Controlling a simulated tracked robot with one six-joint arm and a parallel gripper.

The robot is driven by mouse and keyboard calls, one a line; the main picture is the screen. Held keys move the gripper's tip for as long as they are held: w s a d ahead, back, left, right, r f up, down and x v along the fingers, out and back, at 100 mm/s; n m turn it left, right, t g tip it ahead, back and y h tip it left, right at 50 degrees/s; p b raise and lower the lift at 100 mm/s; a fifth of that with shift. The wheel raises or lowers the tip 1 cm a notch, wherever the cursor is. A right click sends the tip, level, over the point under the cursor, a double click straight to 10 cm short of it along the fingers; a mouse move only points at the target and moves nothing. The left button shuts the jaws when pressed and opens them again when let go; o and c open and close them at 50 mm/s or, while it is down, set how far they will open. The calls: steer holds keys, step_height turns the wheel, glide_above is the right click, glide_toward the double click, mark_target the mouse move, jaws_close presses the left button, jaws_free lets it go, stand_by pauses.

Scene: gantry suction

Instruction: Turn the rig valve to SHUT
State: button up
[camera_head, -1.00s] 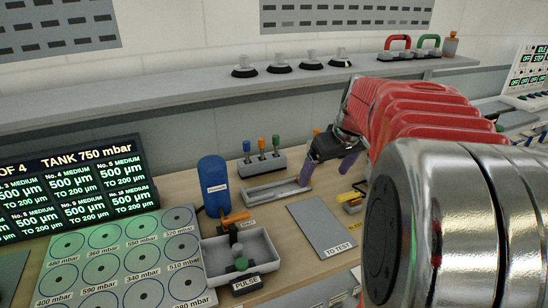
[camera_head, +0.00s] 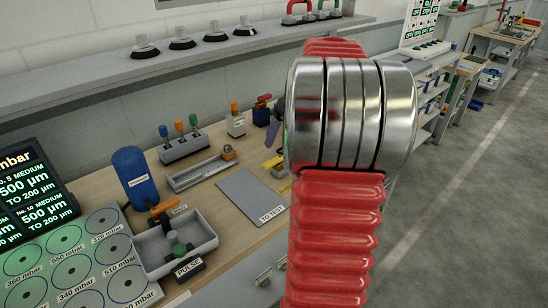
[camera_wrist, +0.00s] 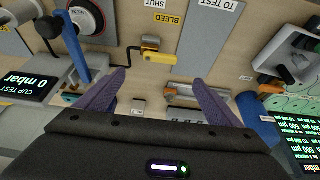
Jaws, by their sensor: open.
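The rig valve has a yellow lever (camera_wrist: 160,57) on a small block in the wrist view, between my fingertips and a little beyond them. The lever lies roughly crosswise, its free end to the right. Yellow BLEED (camera_wrist: 168,19) and pale SHUT (camera_wrist: 157,4) labels sit beyond it, upside down. I cannot tell which label the lever is set to. In the head view the yellow part (camera_head: 273,162) shows just left of my arm. My gripper (camera_wrist: 158,77) is open and empty, with purple fingers spread apart. In the head view my arm hides most of it.
A TO TEST mat (camera_head: 253,196) lies left of the valve. A long grey tray (camera_head: 200,171), a tool rack (camera_head: 183,147) and a blue tank (camera_head: 136,178) stand behind. The CUP TEST display (camera_wrist: 38,84) reads 0 mbar, with a blue post (camera_wrist: 73,45) beside it.

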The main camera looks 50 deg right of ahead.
mark_target(273, 159)
steer(key=x, duration=1.3)
steer(key=shift+w+f, duration=0.1)
steer(key=shift+f, duration=0.1)
steer(key=shift+a, duration=0.1)
steer(key=c, duration=1.5)
